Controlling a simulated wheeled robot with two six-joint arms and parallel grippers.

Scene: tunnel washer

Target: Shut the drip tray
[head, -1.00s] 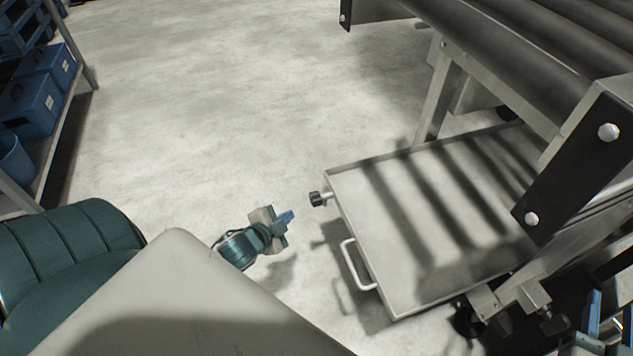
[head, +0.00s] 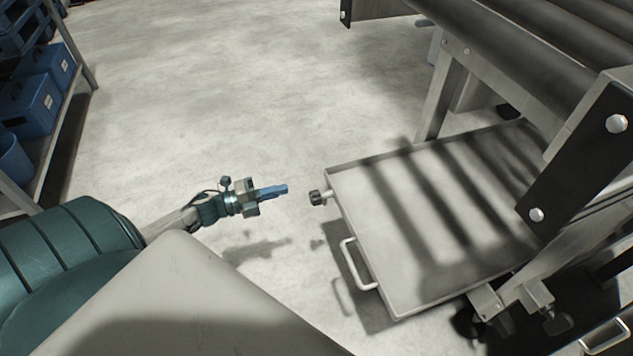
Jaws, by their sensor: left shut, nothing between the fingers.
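The drip tray (head: 405,270) is a shallow metal tray that sticks out to the left from under the roller conveyor. Its front side carries a pale bar handle (head: 356,265) and a dark knob (head: 317,197) near the far corner. My left gripper (head: 283,189) is shut and empty, with blue fingers pointing right at the knob. A small gap shows between the fingertips and the knob; they do not appear to touch. My right gripper is not in the picture.
The roller conveyor (head: 545,60) stands over the tray's right part, with a metal leg (head: 436,100) behind the tray. A shelf with blue bins (head: 28,105) stands at the far left. The floor (head: 220,100) between is clear.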

